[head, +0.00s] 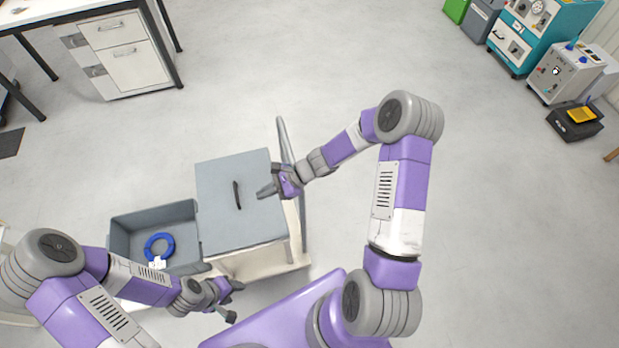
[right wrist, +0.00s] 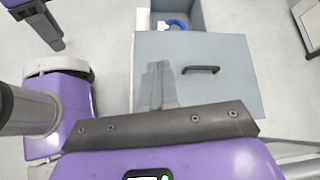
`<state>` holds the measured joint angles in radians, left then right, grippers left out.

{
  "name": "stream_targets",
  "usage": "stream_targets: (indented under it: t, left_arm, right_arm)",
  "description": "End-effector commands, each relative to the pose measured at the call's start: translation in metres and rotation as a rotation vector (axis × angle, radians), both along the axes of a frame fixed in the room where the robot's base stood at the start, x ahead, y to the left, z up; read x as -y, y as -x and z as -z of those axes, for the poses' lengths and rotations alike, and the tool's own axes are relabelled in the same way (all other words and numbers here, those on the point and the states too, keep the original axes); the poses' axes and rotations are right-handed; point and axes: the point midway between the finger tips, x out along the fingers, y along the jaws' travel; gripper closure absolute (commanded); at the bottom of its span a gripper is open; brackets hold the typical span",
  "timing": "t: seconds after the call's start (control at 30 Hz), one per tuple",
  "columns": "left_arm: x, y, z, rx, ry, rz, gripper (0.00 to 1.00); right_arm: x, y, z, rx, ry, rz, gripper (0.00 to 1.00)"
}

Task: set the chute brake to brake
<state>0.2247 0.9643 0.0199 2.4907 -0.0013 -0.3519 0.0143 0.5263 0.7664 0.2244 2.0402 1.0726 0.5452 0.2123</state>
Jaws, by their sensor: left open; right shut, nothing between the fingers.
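I cannot pick out a part that is clearly the chute brake. A grey box-like unit (head: 225,220) stands in front of me with a flat grey top. A black bar handle (head: 237,195) sits on that top; it also shows in the right wrist view (right wrist: 201,70). My right gripper (head: 264,192) is shut and empty over the top, just right of the handle; its fingers (right wrist: 158,75) appear left of the handle in the right wrist view. My left gripper (head: 234,300) is open and empty, low by the unit's near side.
A grey bin (head: 122,236) holding a blue ring (head: 159,246) adjoins the unit on the left. A tall grey bar (head: 284,140) rises behind the right arm. A white drawer cabinet (head: 133,66) and machines (head: 549,28) stand farther off. Open floor lies between.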

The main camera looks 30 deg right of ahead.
Motion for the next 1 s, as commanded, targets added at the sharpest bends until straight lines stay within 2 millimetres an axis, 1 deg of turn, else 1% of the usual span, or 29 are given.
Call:
stream_targets:
  t: [0.03, 0.07, 0.1, 0.17, 0.2, 0.23, 0.27, 0.3, 0.33, 0.37, 0.4, 0.43, 0.47, 0.5, 0.63, 0.7, 0.8, 0.9, 1.0]
  left_arm:
    - [0.000, 0.000, 0.000, 0.000, 0.000, 0.000, 0.52]
    - [0.000, 0.000, 0.000, 0.000, 0.000, 0.000, 0.52]
    - [0.000, 0.000, 0.001, 0.000, 0.000, 0.000, 0.52]
    - [0.000, 0.000, 0.004, 0.000, 0.000, 0.000, 0.52]
    - [0.000, 0.000, 0.006, 0.000, 0.000, 0.000, 0.52]
    - [0.000, 0.000, 0.008, 0.000, 0.000, 0.000, 0.52]
    - [0.000, 0.000, 0.010, 0.000, 0.000, 0.000, 0.52]
    - [0.000, 0.000, 0.012, 0.000, 0.000, 0.000, 0.52]
    - [0.000, 0.000, 0.013, 0.000, 0.000, 0.000, 0.52]
    - [0.000, 0.000, 0.014, 0.000, 0.000, 0.000, 0.52]
    - [0.000, 0.000, 0.016, 0.000, 0.000, 0.000, 0.52]
    - [0.000, 0.000, 0.018, 0.000, 0.000, 0.000, 0.52]
    - [0.000, 0.000, 0.019, 0.000, 0.000, 0.000, 0.52]
    - [0.000, 0.000, 0.020, 0.000, 0.000, 0.000, 0.52]
    - [0.000, 0.000, 0.022, 0.000, 0.000, 0.000, 0.52]
    - [0.000, 0.000, 0.022, 0.000, 0.000, 0.000, 0.52]
    - [0.000, 0.000, 0.023, 0.000, 0.000, 0.000, 0.52]
    - [0.000, 0.000, 0.024, 0.000, 0.000, 0.000, 0.52]
    - [0.000, 0.000, 0.024, 0.000, 0.000, 0.000, 0.52]
  right_arm:
    - [0.015, -0.022, -0.019, -0.006, -0.099, 0.116, 1.00]
    - [0.024, -0.033, -0.029, -0.015, -0.166, 0.186, 1.00]
    - [0.040, -0.045, -0.038, -0.028, -0.256, 0.284, 1.00]
    - [0.070, -0.056, -0.041, -0.055, -0.382, 0.440, 1.00]
    - [0.094, -0.061, -0.038, -0.071, -0.459, 0.549, 1.00]
    - [0.112, -0.062, -0.034, -0.083, -0.513, 0.631, 1.00]
    - [0.131, -0.062, -0.028, -0.090, -0.564, 0.713, 1.00]
    - [0.157, -0.061, -0.021, -0.097, -0.629, 0.823, 1.00]
    - [0.177, -0.058, -0.014, -0.103, -0.678, 0.906, 1.00]
    - [0.196, -0.054, -0.006, -0.110, -0.732, 0.990, 1.00]
    - [0.218, -0.044, 0.008, -0.131, -0.816, 1.105, 1.00]
    - [0.231, -0.033, 0.022, -0.164, -0.899, 1.198, 1.00]
    - [0.233, -0.019, 0.039, -0.227, -1.010, 1.282, 1.00]
    - [0.226, -0.006, 0.054, -0.314, -1.138, 1.346, 1.00]
    - [0.193, 0.028, 0.082, -0.580, -1.508, 1.468, 1.00]
    - [0.180, 0.042, 0.090, -0.692, -1.679, 1.511, 1.00]
    - [0.168, 0.056, 0.096, -0.806, -1.859, 1.546, 1.00]
    - [0.162, 0.063, 0.099, -0.865, -1.958, 1.562, 1.00]
    - [0.160, 0.065, 0.099, -0.882, -1.989, 1.563, 1.00]
